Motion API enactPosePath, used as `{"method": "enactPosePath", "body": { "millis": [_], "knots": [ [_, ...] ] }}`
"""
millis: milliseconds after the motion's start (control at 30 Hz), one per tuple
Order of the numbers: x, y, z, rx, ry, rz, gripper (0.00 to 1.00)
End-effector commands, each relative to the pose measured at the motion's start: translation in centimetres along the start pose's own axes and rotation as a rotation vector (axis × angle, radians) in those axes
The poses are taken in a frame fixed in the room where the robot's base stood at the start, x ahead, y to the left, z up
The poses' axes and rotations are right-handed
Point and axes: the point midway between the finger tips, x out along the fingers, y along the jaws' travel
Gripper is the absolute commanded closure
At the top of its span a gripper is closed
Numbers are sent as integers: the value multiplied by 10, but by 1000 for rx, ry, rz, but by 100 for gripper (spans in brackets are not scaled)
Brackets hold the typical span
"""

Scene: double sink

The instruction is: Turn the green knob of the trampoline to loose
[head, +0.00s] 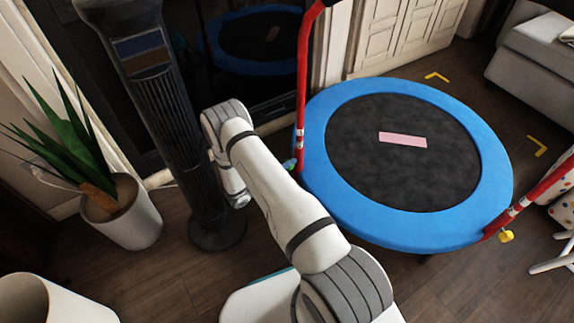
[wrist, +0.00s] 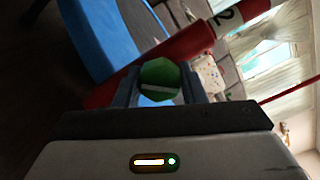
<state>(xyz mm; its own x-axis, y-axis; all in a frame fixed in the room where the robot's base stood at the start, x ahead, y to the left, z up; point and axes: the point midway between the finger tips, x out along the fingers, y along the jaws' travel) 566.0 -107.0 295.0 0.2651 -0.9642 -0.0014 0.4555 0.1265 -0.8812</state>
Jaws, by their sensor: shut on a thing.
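The trampoline (head: 315,128) has a blue padded rim, a black mat and red handle posts. Its green knob (wrist: 160,75) sits on a red post (wrist: 200,38) in the wrist view, with a pale line across its face. My gripper (wrist: 160,88) is shut on the green knob, one finger on each side. In the head view a small green spot (head: 289,164) beside the left red post looks like the knob. My arm hides most of the gripper there. I cannot read a loose or tight setting.
A dark tower fan (head: 172,125) stands close to my arm on the left. A potted plant (head: 128,212) and a white bin (head: 52,302) stand further left. A yellow knob (head: 506,236) is on the trampoline's right post.

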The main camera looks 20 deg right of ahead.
Motion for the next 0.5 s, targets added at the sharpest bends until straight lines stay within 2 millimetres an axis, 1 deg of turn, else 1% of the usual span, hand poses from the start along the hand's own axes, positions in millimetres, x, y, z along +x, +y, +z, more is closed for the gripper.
{"method": "enactPosePath", "body": {
  "millis": [500],
  "knots": [
    [2, -2, -1, -475, 6, -5, 86]
  ]
}}
